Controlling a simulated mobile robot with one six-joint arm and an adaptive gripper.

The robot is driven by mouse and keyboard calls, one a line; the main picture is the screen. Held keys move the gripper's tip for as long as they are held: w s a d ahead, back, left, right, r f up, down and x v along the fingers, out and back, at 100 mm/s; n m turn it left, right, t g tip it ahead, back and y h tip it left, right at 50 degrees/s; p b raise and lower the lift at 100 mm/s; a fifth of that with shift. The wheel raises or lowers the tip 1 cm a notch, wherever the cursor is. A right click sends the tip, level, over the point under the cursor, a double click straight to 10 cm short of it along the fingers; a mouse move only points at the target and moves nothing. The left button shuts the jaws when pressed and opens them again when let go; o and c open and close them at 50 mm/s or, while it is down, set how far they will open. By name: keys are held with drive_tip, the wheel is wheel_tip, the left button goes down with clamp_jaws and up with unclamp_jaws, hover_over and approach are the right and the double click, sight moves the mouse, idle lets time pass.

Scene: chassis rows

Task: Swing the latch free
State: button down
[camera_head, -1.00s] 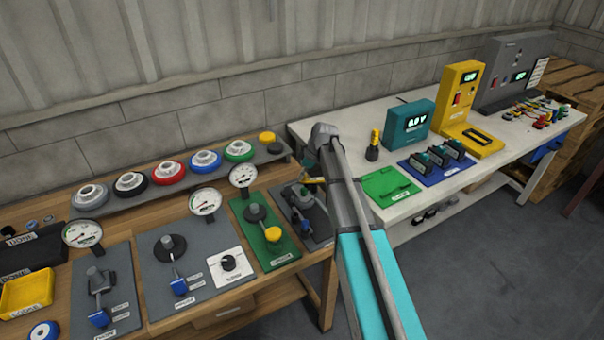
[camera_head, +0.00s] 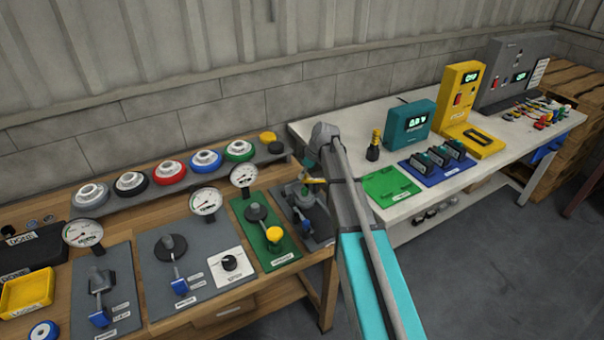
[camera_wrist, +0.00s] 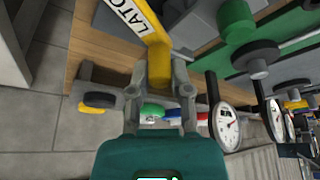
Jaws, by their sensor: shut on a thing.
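The latch shows in the wrist view as a yellow bar (camera_wrist: 160,68) beside a white label reading "LATC…", cut off by the frame edge. My gripper (camera_wrist: 158,78) has its two fingers on either side of this bar and is shut on it. In the head view, the latch's dark plate (camera_head: 318,228) lies at the right end of the wooden bench. My arm hides part of the latch there.
A green plate with a yellow-knobbed valve (camera_head: 274,235) stands just left of the latch. A gauge (camera_head: 244,174) and a rail of coloured wheels (camera_head: 206,161) are behind. A white table (camera_head: 408,207) with instruments is to the right.

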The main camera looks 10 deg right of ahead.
drive_tip(key=shift+w+d+m, duration=0.1)
drive_tip(key=shift+d+m, duration=0.05)
drive_tip(key=shift+m, duration=0.15)
drive_tip(key=m, duration=0.1)
drive_tip(key=w+m+t+h, duration=0.1)
drive_tip(key=m, duration=0.1)
drive_tip(key=d+m, duration=0.1)
drive_tip(key=m, duration=0.1)
drive_tip(key=shift+w+t+h, duration=0.3)
drive_tip(key=shift+w, duration=0.05)
drive_tip(key=shift+w+d+m+h, duration=0.15)
drive_tip(key=shift+d+m+h, duration=0.1)
drive_tip(key=shift+m, duration=0.55)
drive_tip(key=shift+w+d+m+h, duration=0.15)
drive_tip(key=shift+m+h, duration=0.15)
drive_tip(key=shift+m, duration=0.5)
drive_tip(key=shift+w+d+m+h, duration=0.1)
drive_tip(key=shift+d+m+h, duration=0.15)
drive_tip(key=shift+m, duration=0.55)
drive_tip(key=c, duration=0.7)
unclamp_jaws()
drive_tip(key=shift+o, duration=0.8)
drive_tip(key=shift+a, duration=0.1)
drive_tip(key=shift+w+t, duration=0.1)
drive_tip(key=shift+t, duration=0.2)
